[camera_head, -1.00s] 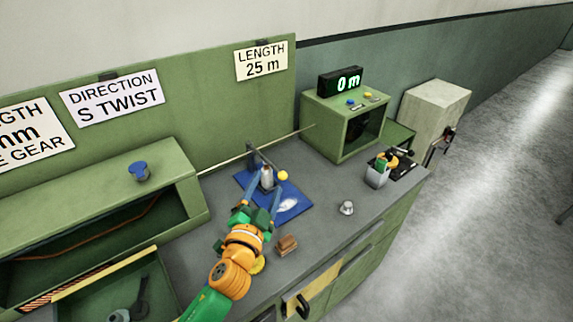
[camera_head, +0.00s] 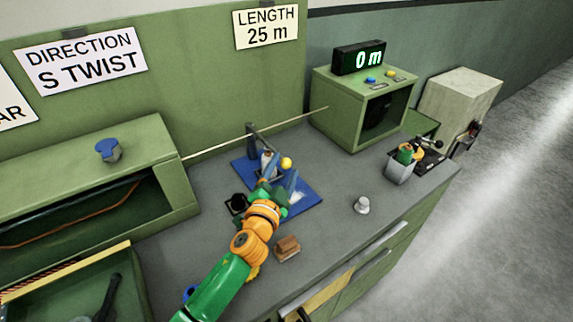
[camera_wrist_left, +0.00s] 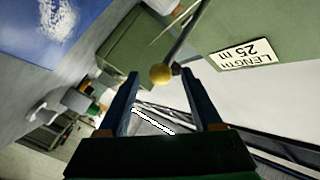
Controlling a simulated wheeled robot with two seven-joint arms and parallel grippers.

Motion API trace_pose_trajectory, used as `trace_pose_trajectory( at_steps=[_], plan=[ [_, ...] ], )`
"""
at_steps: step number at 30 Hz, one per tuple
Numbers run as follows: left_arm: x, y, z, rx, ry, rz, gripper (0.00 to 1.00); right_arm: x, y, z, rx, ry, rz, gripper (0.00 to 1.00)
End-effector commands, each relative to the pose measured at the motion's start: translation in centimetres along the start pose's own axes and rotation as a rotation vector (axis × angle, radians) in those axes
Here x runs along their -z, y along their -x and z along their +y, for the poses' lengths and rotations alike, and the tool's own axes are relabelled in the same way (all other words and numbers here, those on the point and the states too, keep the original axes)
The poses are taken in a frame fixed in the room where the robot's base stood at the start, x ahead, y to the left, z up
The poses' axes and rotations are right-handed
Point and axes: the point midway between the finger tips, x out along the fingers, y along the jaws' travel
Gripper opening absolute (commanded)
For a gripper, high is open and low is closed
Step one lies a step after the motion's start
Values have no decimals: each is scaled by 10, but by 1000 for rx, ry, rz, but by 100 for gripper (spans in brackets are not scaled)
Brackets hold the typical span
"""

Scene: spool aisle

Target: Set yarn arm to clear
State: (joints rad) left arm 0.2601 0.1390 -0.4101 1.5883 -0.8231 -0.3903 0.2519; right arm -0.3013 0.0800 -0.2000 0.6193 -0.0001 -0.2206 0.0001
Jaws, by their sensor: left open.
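The yarn arm is a dark rod with a yellow ball knob (camera_head: 286,163) at its end, above a blue plate (camera_head: 308,199) on the grey bench. My left gripper (camera_head: 280,176) is over the plate, with its blue fingers open and pointing at the knob. In the left wrist view the knob (camera_wrist_left: 160,74) sits between the tips of the open fingers, or just beyond them. The rod (camera_wrist_left: 184,40) runs up and right from it. I cannot tell whether either finger touches the knob. A grey spindle-like piece (camera_head: 268,163) stands behind the fingers, partly hidden. My right gripper is not in view.
A brown block (camera_head: 287,248), a silver knob (camera_head: 361,205) and a cup of items (camera_head: 399,172) stand on the bench. Grey bench is clear between them.

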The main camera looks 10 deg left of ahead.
Motion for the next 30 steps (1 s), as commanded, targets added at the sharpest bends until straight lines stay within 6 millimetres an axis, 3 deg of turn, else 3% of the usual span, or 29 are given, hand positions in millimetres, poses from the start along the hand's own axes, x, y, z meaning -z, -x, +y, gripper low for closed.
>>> trace_pose_trajectory(
  at_steps=[6,15,22,23,30],
  plan=[
    [0,-24,0,1,1,0,66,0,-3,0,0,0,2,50],
    [0,-27,0,0,1,-1,66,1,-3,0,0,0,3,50],
    [0,-27,0,0,1,-1,4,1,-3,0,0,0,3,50],
    [0,-26,0,0,1,-1,0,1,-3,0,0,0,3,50],
    [0,-26,0,-1,2,-1,0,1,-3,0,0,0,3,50]
  ],
)
